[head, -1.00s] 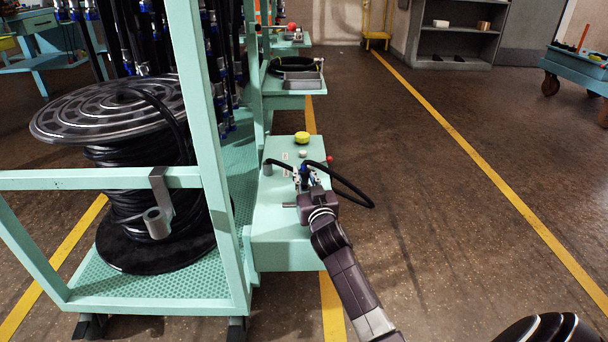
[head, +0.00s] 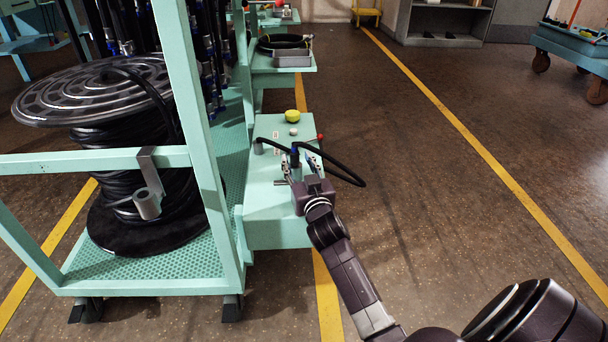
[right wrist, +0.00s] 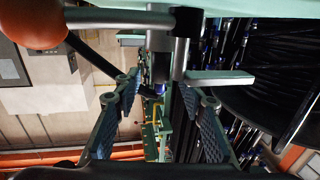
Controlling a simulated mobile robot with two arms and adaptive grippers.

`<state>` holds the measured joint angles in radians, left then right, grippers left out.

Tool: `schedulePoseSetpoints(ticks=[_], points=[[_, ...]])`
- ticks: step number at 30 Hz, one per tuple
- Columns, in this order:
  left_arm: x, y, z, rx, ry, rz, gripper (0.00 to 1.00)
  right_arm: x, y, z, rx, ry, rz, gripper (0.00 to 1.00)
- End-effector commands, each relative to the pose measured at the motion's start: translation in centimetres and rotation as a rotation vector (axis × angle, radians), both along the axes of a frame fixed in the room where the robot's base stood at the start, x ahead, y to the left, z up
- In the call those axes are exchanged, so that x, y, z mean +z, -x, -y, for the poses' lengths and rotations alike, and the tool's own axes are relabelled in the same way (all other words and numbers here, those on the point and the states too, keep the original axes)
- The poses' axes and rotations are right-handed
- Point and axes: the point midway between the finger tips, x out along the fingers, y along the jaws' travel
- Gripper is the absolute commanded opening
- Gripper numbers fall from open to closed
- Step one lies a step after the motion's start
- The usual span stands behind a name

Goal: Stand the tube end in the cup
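A black tube (head: 347,172) loops over the small teal bench (head: 277,232). A blue-banded tube end (head: 294,157) points down near its middle, between or just beyond my right fingers. A small grey upright cylinder (head: 258,148), perhaps the cup, stands at the bench's left edge with black tube at its top. Whether the blue-banded end sits in anything is hidden by my gripper. My right gripper (head: 299,166) is over the bench with fingers apart; the right wrist view also shows it open (right wrist: 160,100), with nothing clearly pinched. My left gripper is out of view.
A yellow button (head: 296,116) and a red knob (head: 320,138) are on the bench; the knob also shows in the right wrist view (right wrist: 35,22). The teal cart with a hose reel (head: 95,92) stands left.

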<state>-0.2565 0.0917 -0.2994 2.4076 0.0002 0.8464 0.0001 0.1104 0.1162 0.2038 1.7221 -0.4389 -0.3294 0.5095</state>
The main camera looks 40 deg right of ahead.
Motion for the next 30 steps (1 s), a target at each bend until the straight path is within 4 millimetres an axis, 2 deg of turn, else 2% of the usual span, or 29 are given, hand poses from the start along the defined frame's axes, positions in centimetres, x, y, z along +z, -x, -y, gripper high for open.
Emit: schedulePoseSetpoints(ticks=[6, 12, 18, 30], points=[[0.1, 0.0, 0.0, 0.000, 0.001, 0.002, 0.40, 0.1, 4.4, -1.6, 0.000, -0.002, 0.002, 0.38], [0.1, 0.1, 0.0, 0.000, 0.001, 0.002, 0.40, 0.3, 7.0, -2.6, 0.000, 0.000, 0.005, 0.38], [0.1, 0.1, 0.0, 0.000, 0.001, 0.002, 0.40, 0.5, 7.8, -2.9, 0.000, 0.002, 0.008, 0.38], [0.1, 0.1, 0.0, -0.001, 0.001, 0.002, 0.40, 0.5, 7.8, -2.9, 0.001, 0.002, 0.008, 0.38]])
